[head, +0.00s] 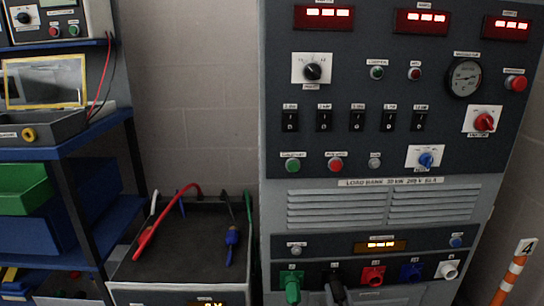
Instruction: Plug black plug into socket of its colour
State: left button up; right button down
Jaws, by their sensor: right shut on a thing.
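The load bank (380,195) has a row of coloured sockets low on its front. The black plug (335,286) is at the black socket position, second from the left in this row. My right gripper (336,296) is at the bottom edge of the head view, dark and hard to make out, and is shut on the black plug. The plug's tip and the black socket's opening are mostly hidden, so I cannot tell how deep it sits. My left gripper is not in view.
A green plug (292,290) is at the green socket to the left. The red (373,276), blue (411,272) and white (447,269) sockets are to the right. A dark-topped cart (185,260) holds a red lead (150,236) and a blue plug (232,238). A blue shelf (70,143) stands left.

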jog(key=shift+r+m, duration=0.1)
jog(key=shift+m, duration=2.2)
jog(key=m+b, duration=0.1)
jog(key=m, duration=0.2)
jog(key=shift+f+m+b, duration=0.2)
jog(key=shift+m+b, duration=0.1)
jog(key=shift+b, duration=0.1)
jog(key=shift+m, duration=0.7)
jog(key=shift+r, duration=0.1)
jog(key=shift+m, duration=0.4)
jog(key=shift+c, duration=0.9)
grip_release()
